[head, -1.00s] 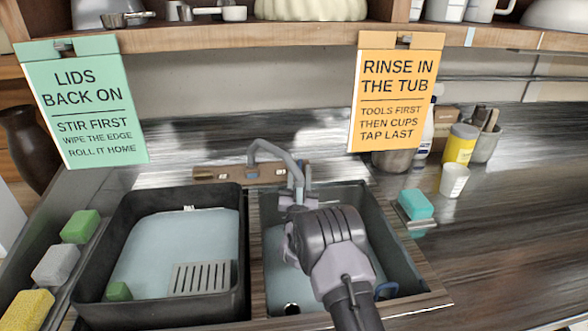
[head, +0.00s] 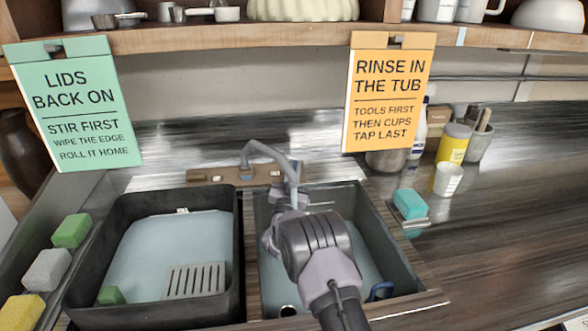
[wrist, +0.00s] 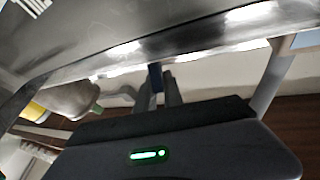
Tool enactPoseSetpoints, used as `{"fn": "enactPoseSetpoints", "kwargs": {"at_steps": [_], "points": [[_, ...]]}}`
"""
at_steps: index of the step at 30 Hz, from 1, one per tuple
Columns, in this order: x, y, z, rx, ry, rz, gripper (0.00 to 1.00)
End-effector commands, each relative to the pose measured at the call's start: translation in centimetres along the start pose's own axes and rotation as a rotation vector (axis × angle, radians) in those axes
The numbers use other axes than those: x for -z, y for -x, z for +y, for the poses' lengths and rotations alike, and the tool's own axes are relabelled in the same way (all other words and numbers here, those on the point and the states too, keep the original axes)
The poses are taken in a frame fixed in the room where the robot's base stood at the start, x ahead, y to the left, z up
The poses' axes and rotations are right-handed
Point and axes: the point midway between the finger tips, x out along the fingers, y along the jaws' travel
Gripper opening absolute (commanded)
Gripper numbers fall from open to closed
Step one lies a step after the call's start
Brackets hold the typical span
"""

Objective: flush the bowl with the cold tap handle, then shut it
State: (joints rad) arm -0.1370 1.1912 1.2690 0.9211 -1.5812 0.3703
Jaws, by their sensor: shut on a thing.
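The sink bowl (head: 376,225) is the right-hand basin, with a pale blue floor; my arm covers much of it. The grey tap (head: 262,148) rises from a brown strip behind the basins and bends over this bowl. My gripper (head: 288,207) is over the bowl near the spout's end, its fingers mostly hidden by my wrist in the head view. In the wrist view, the fingers are closed around a small blue piece, which looks like the cold tap handle (wrist: 155,78). I cannot tell whether water is running.
A dark tub (head: 80,285) with a grey grate (head: 195,280) fills the left basin. Several sponges (head: 46,270) line the left edge. A teal soap (head: 410,204), a white cup (head: 448,180) and a yellow jar (head: 454,145) stand right. A shelf (head: 300,37) runs above.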

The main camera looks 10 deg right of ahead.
Motion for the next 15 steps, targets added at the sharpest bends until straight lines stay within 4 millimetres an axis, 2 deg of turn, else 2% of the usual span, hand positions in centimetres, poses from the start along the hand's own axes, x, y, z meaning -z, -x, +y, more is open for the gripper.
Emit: {"fn": "enactPoseSetpoints", "kwargs": {"at_steps": [7,8,11,15], "points": [[0.01,0.01,-0.03,-0.007,-0.002,0.000,0.00],[0.01,0.01,-0.02,-0.007,-0.002,0.000,0.14],[0.01,0.01,-0.02,-0.007,-0.002,0.000,0.33],[0.01,0.01,-0.02,-0.007,-0.002,0.000,0.34]]}}
